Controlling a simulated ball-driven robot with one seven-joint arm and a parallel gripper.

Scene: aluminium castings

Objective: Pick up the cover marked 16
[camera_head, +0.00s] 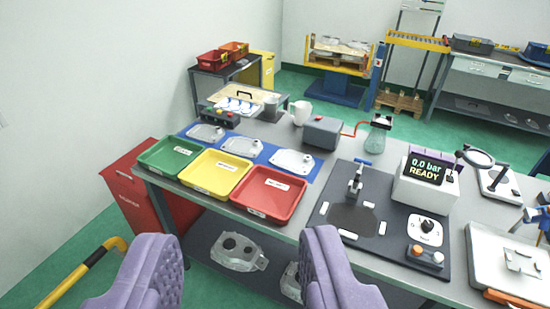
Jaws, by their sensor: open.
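Three flat silver covers lie in a row on a blue mat (185,131) behind the trays on the workbench. One cover (205,132) is at the left, one cover (242,147) in the middle and one cover (292,161) at the right. Any number on them is too small to read, so I cannot tell which is marked 16. My gripper (240,238) shows at the bottom with two purple padded fingers wide apart. It is open and empty, in front of the bench and well short of the covers.
Green (170,154), yellow (216,174) and red (268,194) trays stand between my gripper and the covers. A pressure tester (426,182) reading 0.0 bar READY stands to the right. Castings (239,252) lie on the lower shelf.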

